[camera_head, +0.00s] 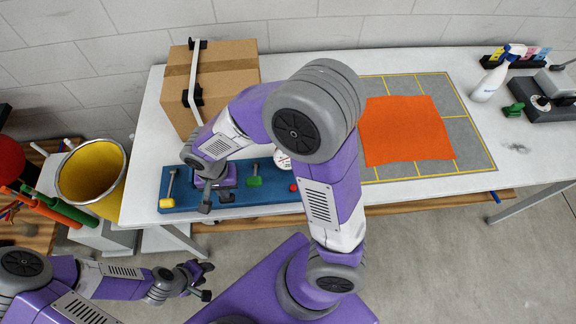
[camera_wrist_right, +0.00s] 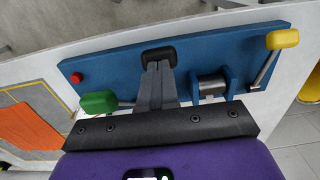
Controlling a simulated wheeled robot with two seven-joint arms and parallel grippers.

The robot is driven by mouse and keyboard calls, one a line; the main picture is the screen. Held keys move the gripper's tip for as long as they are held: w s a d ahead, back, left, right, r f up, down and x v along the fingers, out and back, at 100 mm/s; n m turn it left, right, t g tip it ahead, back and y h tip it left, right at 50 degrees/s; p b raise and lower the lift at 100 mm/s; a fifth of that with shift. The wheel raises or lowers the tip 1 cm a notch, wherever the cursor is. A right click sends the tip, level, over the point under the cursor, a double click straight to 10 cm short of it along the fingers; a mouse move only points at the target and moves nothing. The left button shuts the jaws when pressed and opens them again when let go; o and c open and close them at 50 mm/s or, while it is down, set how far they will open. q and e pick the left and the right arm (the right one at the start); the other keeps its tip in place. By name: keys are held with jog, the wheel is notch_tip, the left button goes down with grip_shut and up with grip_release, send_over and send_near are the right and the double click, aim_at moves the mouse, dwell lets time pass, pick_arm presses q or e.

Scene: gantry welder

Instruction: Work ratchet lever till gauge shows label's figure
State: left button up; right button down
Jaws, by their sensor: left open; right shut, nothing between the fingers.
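A blue board (camera_head: 285,196) on the table carries a grey lever with a yellow grip (camera_head: 166,203) at its left end. In the right wrist view the yellow-gripped lever (camera_wrist_right: 283,40) stands at upper right, beside a metal drum (camera_wrist_right: 210,86). A white round gauge (camera_head: 282,160) is partly hidden behind my right arm; its reading is not legible. No figure on a label is readable. My right gripper (camera_head: 215,202) is shut and empty over the board, between the yellow-gripped lever and a green-handled part (camera_head: 254,181). My left gripper (camera_head: 200,280) is open and empty, off the table front.
A cardboard box (camera_head: 228,78) with a pale strap (camera_head: 195,75) and black corner pieces stands behind the board. A red button (camera_head: 293,187) is on the board. An orange sheet (camera_head: 405,130) lies on a grey mat at right. A yellow bucket (camera_head: 91,178) stands left of the table.

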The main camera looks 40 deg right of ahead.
jog(key=shift+s+a+f+b, duration=0.15)
jog(key=shift+s+f+b, duration=0.1)
jog(key=shift+f+b, duration=0.35)
jog(key=shift+s+a+f+b, duration=0.2)
jog(key=shift+f+b, duration=0.25)
jog(key=shift+f, duration=0.25)
jog(key=shift+r, duration=0.2)
notch_tip(320, 180, up, 11)
jog(key=p, duration=0.9)
jog(key=shift+p, duration=0.3)
jog(key=shift+f, duration=0.1)
